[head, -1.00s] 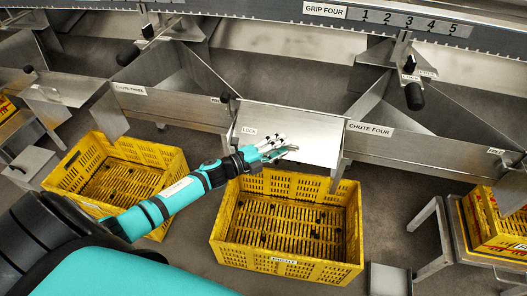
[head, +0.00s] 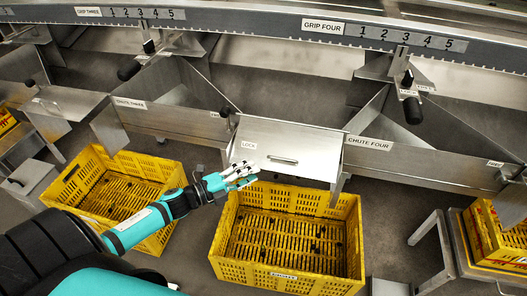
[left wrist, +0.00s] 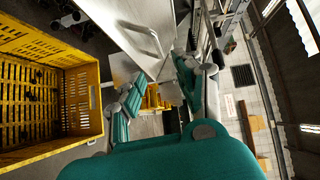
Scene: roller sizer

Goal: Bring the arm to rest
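My left arm (head: 133,228) reaches in from the lower left of the head view. Its left gripper (head: 246,176) is beside the lower left part of a steel flap (head: 300,140) at chute four. The flap has a bar handle (head: 283,160), which stands clear to the right of the fingers. In the left wrist view the teal fingers (left wrist: 158,100) are spread with nothing between them. The flap's handle (left wrist: 150,38) shows beyond them there. The right gripper is not in view.
A yellow crate (head: 290,278) stands on the floor below the flap, and another (head: 70,185) stands left of it. A black-knobbed lever (head: 412,108) hangs above chute four (head: 400,150). A steel stand (head: 440,240) is at the right. Grey floor shows between the crates.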

